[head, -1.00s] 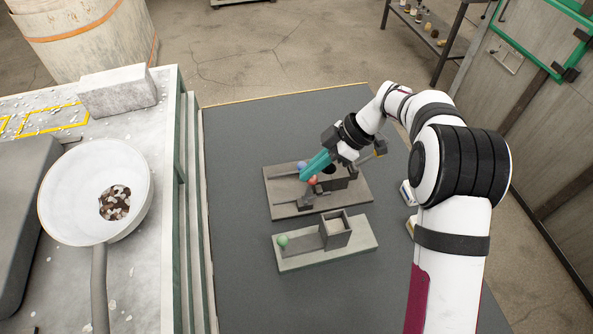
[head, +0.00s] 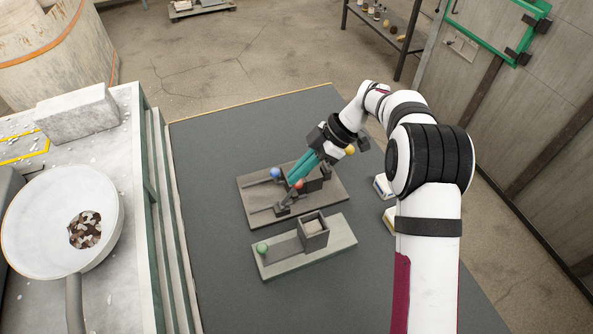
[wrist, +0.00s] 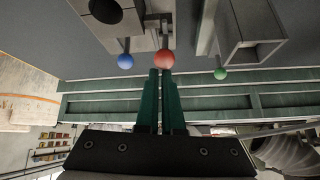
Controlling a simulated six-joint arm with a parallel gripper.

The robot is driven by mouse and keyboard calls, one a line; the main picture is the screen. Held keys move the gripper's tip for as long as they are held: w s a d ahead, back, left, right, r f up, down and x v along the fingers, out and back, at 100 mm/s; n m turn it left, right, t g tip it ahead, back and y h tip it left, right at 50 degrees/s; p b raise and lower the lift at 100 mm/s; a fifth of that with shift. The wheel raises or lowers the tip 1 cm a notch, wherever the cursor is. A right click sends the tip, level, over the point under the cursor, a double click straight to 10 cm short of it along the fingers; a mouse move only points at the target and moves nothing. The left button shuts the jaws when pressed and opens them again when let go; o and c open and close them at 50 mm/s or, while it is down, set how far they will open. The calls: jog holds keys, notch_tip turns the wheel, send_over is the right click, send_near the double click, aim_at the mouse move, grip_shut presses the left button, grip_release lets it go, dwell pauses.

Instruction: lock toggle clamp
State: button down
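A red ball knob (head: 299,184) on a dark toggle clamp stands on the grey-brown base plate (head: 330,202). In the wrist view the red knob (wrist: 165,60) is right at my fingertips. My gripper (head: 293,181) has teal fingers lying close together, tilted down to the left. The knob is beyond the tips rather than between them; whether they touch it I cannot tell. A blue knob (head: 276,173) on a low lever is left of the fingers. A yellow knob (head: 350,150) is beside my wrist.
A second plate (head: 282,263) in front carries a green knob (head: 262,249) and an open square box (head: 314,232). Two small light blocks (head: 384,187) lie near my arm. A pan (head: 40,225) stands on the left bench. The dark tabletop is clear left of the plates.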

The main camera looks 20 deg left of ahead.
jog(key=shift+w+d+f, duration=0.2)
jog(key=shift+d+f, duration=0.15)
jog(key=shift+d, duration=0.05)
notch_tip(320, 180, up, 4)
jog(key=s+a, duration=0.1)
jog(key=a, duration=0.2)
jog(key=w+d+r, duration=0.3)
jog(key=w+d, duration=0.2)
jog(key=d, duration=0.1)
jog(key=shift+d+r, duration=0.3)
jog(key=shift+d, duration=0.1)
jog(key=shift+w, duration=0.1)
jog(key=s+d+r+m+t+h, duration=0.25)
jog(key=s+d+r+m, duration=0.55)
jog(key=s+d+m, duration=0.65)
jog(key=s+d+f+m+t+h, duration=0.1)
jog(key=s+d+f+m, duration=0.1)
jog(key=s+m, duration=0.5)
jog(key=s+d+f+m+t+h, duration=0.1)
jog(key=s+d+f+m, duration=0.2)
jog(key=s+m, duration=0.5)
jog(key=shift+s+d+f, duration=0.25)
jog(key=shift+s+d, duration=0.2)
jog(key=shift+d, duration=0.1)
